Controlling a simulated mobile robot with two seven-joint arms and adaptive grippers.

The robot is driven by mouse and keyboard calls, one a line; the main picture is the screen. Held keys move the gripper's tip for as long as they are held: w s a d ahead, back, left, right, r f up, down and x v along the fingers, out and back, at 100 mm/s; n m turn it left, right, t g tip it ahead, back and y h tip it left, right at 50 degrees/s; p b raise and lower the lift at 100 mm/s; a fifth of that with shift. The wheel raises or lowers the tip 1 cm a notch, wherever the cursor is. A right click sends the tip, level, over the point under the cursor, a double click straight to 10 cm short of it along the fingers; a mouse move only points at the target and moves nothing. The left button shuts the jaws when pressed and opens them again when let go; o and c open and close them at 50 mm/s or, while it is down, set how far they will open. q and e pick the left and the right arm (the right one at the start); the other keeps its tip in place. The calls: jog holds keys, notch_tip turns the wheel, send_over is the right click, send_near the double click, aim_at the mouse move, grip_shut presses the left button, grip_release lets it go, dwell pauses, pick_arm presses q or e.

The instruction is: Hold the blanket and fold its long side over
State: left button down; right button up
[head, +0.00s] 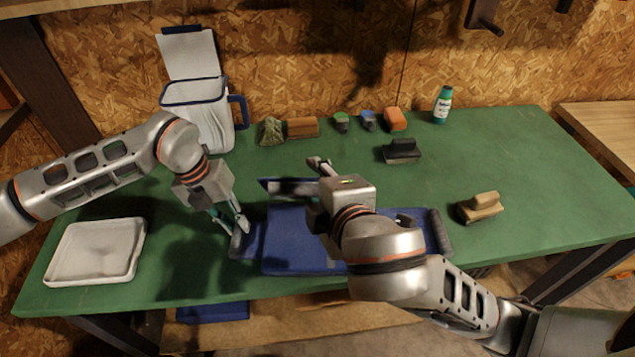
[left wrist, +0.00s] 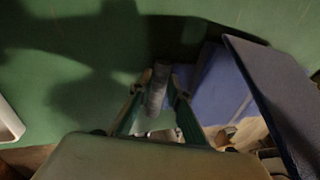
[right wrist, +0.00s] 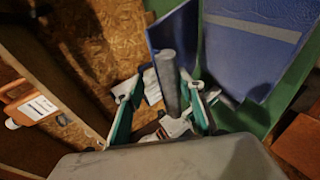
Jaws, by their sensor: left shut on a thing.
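The blue blanket (head: 290,245) lies at the table's front edge, with a grey roll at its left end (head: 240,240) and another at its right end (head: 440,232). My left gripper (head: 238,222) is shut on the blanket's left grey roll, which shows between its fingers in the left wrist view (left wrist: 157,88). My right gripper (head: 320,165) is above the blanket's far side and hides its middle. In the right wrist view a grey roll (right wrist: 168,82) stands between its spread fingers, with gaps beside it. A dark blue flap of the blanket (right wrist: 175,40) rises there.
A white tray (head: 95,252) lies at the left. A white lidded container (head: 200,105) stands at the back left. Brushes and blocks (head: 302,127) line the back, with a bottle (head: 442,105). A tan brush (head: 480,207) lies right of the blanket. The table's right part is clear.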

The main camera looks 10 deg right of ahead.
notch_tip(320, 180, up, 8)
jog(key=shift+f, duration=0.2)
dwell(0.9)
pick_arm(q)
jog(key=c, duration=1.8)
grip_release()
